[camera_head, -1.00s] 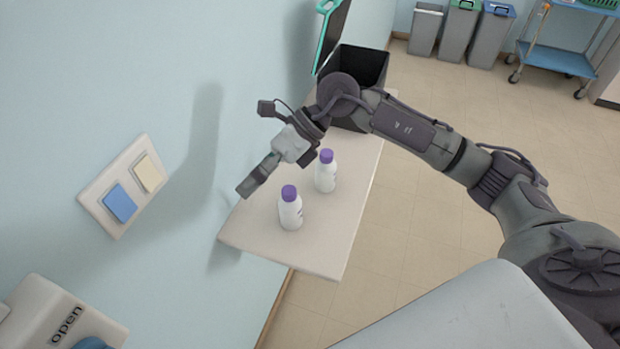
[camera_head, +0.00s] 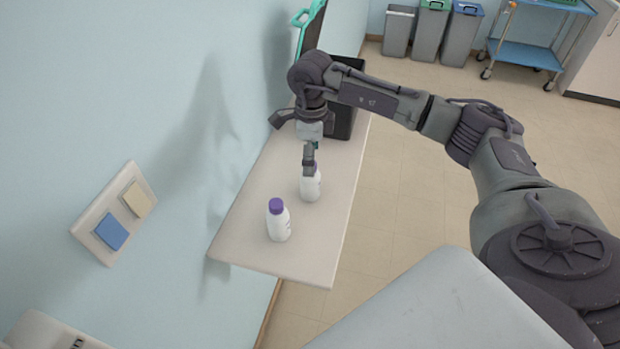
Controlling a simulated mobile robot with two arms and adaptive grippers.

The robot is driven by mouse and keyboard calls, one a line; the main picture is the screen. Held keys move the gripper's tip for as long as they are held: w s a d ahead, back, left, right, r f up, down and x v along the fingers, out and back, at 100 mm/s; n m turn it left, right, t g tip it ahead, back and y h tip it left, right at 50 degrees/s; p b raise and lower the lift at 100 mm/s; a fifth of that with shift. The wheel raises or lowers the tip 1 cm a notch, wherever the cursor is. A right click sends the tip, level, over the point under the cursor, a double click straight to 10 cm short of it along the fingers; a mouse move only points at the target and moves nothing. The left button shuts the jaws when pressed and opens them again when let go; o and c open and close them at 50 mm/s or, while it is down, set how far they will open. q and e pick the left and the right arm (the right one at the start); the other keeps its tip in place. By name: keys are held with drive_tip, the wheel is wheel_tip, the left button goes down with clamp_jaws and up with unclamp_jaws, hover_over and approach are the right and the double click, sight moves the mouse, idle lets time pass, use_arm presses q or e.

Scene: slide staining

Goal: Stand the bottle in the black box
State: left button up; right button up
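Two white bottles stand upright on the narrow white table (camera_head: 245,240). The nearer bottle (camera_head: 278,224) shows its purple cap. The farther bottle (camera_head: 312,189) has its cap hidden behind my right gripper (camera_head: 309,172). That gripper points down at the top of the farther bottle; whether its fingers are around the cap or just above it, I cannot tell. The black box (camera_head: 344,122) is at the table's far end, largely covered by my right arm. My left gripper is not in view.
A wall with a switch plate (camera_head: 88,232) runs along the table's left side. A teal-framed board (camera_head: 306,30) stands behind the box. Grey bins (camera_head: 398,32) and a blue cart (camera_head: 525,54) are farther back. Floor is clear right of the table.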

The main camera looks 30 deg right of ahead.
sight(310, 180)
wheel_tip(310, 180, down, 5)
drive_tip(key=p, duration=0.3)
drive_tip(key=shift+f, duration=0.25)
drive_tip(key=c, duration=1.5)
drive_tip(key=shift+o, duration=0.2)
drive_tip(key=shift+r, duration=0.1)
